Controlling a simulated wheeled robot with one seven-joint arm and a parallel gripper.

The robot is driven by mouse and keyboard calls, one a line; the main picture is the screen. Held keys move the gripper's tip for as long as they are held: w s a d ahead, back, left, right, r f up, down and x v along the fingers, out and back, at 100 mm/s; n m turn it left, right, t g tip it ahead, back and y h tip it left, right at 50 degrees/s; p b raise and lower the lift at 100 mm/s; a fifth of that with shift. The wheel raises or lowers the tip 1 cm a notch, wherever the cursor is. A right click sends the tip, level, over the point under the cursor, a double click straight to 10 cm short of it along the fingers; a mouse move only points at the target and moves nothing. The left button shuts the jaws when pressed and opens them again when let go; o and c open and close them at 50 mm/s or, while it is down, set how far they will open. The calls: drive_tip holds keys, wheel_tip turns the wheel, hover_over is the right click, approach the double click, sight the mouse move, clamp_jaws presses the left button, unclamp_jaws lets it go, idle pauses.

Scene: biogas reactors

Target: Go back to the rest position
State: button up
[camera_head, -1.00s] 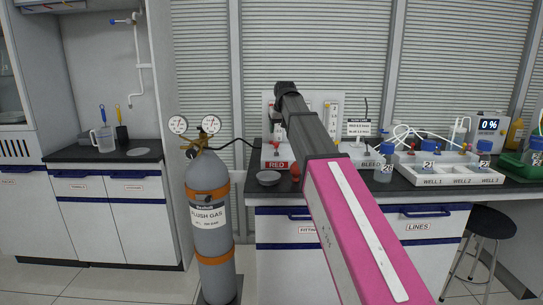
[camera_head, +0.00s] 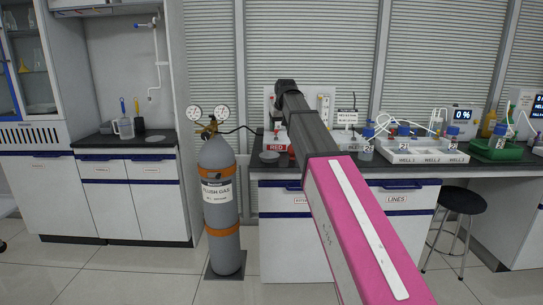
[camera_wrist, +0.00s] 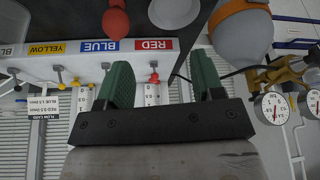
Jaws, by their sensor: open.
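In the wrist view my gripper (camera_wrist: 160,88) is open, with its two green fingers wide apart and nothing between them. The wrist picture is upside down. Beyond the fingers are the gas panel with its RED label (camera_wrist: 154,44), BLUE label (camera_wrist: 98,46) and YELLOW label (camera_wrist: 47,48). A red bulb (camera_wrist: 116,22) hangs into view at the top, next to a grey dish (camera_wrist: 174,10). In the head view my arm reaches forward over the bench, and its dark end hides part of the panel; the fingers do not show there.
A grey flush gas cylinder (camera_head: 217,205) with two gauges stands on the floor left of the bench (camera_head: 400,182). A white well tray (camera_head: 425,158) and bottles sit right on the bench. A dark stool (camera_head: 462,200) stands at right. The floor in front is clear.

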drive_tip(key=s+d+f+m+g, duration=0.1)
drive_tip(key=s+d+f, duration=0.25)
drive_tip(key=f, duration=0.55)
drive_tip(key=s+d+f, duration=0.2)
drive_tip(key=s+f, duration=0.2)
drive_tip(key=f, duration=0.5)
drive_tip(key=s+d+f+m+g, duration=0.1)
drive_tip(key=s+d+f, duration=0.25)
drive_tip(key=f, duration=0.55)
drive_tip(key=s+d+f+g, duration=0.1)
drive_tip(key=s+d+f, duration=0.2)
drive_tip(key=s+f, duration=0.7)
drive_tip(key=s+d+f+m+g+h, duration=0.1)
drive_tip(key=s+d+f, duration=0.2)
drive_tip(key=s+f, duration=0.6)
drive_tip(key=shift+s+d+f, duration=0.2)
drive_tip(key=shift+s+f, duration=0.15)
drive_tip(key=shift+s, duration=0.4)
